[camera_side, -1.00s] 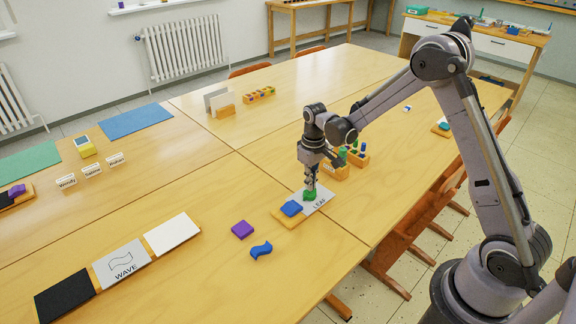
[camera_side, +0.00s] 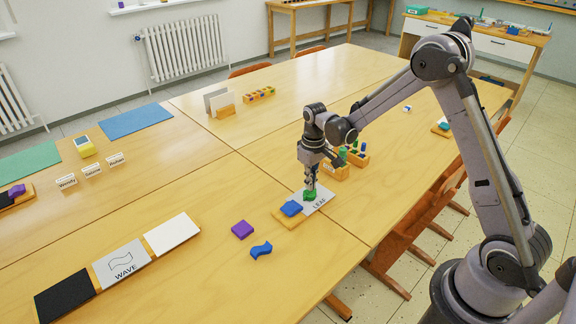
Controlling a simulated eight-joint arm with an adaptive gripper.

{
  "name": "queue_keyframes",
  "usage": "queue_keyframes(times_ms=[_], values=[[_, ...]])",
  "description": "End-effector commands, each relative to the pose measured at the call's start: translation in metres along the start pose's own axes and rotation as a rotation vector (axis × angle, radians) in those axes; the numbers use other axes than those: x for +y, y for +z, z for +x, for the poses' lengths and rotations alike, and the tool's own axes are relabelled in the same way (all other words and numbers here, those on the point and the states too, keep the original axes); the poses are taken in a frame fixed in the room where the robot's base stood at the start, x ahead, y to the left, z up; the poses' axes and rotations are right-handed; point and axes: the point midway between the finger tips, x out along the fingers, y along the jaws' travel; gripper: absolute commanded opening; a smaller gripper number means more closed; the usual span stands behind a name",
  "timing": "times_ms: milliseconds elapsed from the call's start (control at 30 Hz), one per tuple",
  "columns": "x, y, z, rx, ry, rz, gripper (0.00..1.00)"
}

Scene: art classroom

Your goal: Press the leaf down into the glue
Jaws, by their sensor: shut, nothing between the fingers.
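The green leaf (camera_side: 309,196) lies on the grey card marked LEAF (camera_side: 322,201), on a wooden tray (camera_side: 285,219) in the middle of the table. My gripper (camera_side: 311,190) points straight down with its fingers shut, and its tips are at the leaf's top. It seems to touch the leaf, but the small view does not show this for certain. A blue piece (camera_side: 291,208) lies beside the leaf on the same tray. The glue under the leaf cannot be seen.
A purple block (camera_side: 242,229) and a blue wavy piece (camera_side: 261,250) lie in front of the tray. A WAVE card (camera_side: 122,263) lies between a black panel (camera_side: 64,294) and a white panel (camera_side: 171,234). Wooden holders with pegs (camera_side: 357,155) stand close behind my gripper.

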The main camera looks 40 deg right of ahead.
Motion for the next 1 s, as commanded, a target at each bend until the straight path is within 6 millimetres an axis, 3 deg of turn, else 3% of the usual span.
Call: queue_keyframes(times_ms=[1000], values=[[0.000,0.000,0.011,0.000,0.000,0.000,0.00]])
